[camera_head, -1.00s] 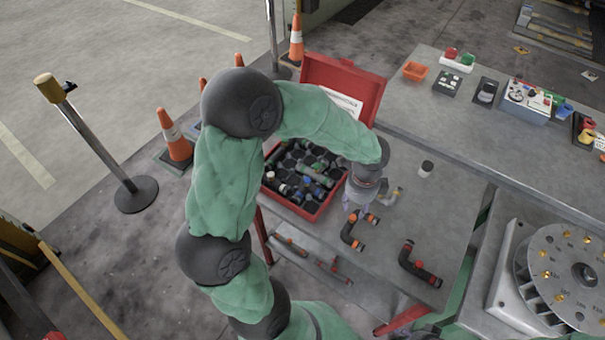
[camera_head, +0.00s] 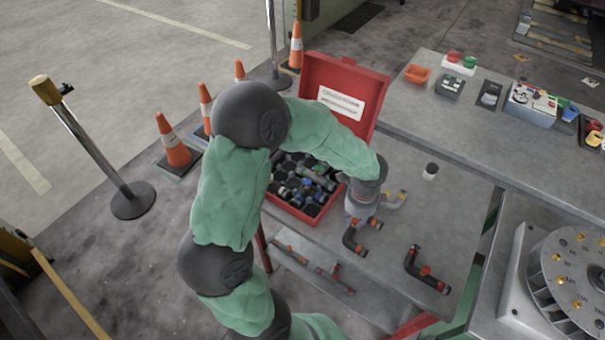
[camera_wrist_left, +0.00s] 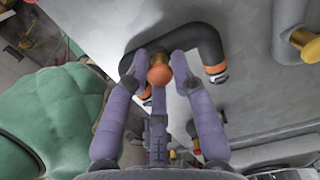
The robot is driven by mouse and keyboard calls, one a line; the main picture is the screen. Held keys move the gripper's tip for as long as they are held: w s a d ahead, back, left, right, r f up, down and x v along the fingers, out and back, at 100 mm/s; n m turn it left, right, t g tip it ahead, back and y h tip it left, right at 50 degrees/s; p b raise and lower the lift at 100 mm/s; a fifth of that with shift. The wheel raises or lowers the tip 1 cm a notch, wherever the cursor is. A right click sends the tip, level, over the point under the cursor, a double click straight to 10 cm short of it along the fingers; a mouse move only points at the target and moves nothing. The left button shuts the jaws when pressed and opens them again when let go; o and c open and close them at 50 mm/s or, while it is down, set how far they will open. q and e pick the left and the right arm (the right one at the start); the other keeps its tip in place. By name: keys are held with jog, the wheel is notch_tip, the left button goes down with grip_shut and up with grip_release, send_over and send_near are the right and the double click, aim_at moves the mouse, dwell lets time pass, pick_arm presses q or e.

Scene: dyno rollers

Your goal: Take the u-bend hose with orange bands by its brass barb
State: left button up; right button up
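The u-bend hose with orange bands (camera_head: 350,242) lies on the grey table, dark and curved, with an orange band near each end. In the left wrist view the black hose (camera_wrist_left: 208,42) bends across the top, with one orange band (camera_wrist_left: 215,69) to the right. My left gripper (camera_head: 360,217) is over the hose's far end. In the wrist view its purple fingers (camera_wrist_left: 158,64) stand apart around an orange, rounded end of the hose (camera_wrist_left: 159,76). I cannot tell whether they touch it. The brass barb is not clearly visible. My right gripper is not in view.
A hose with red bands (camera_head: 428,272) lies to the right. A yellowish bent fitting (camera_head: 397,199) lies close beside my left gripper. An open red case (camera_head: 315,213) with several parts stands behind left. A small dark-topped jar (camera_head: 430,171) and a round dial fixture (camera_head: 572,285) are to the right.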

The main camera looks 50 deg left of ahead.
pick_arm(q)
grip_shut()
jog(key=shift+r+p, duration=3.3)
jog(key=shift+r, duration=0.3)
jog(key=shift+f, duration=0.15)
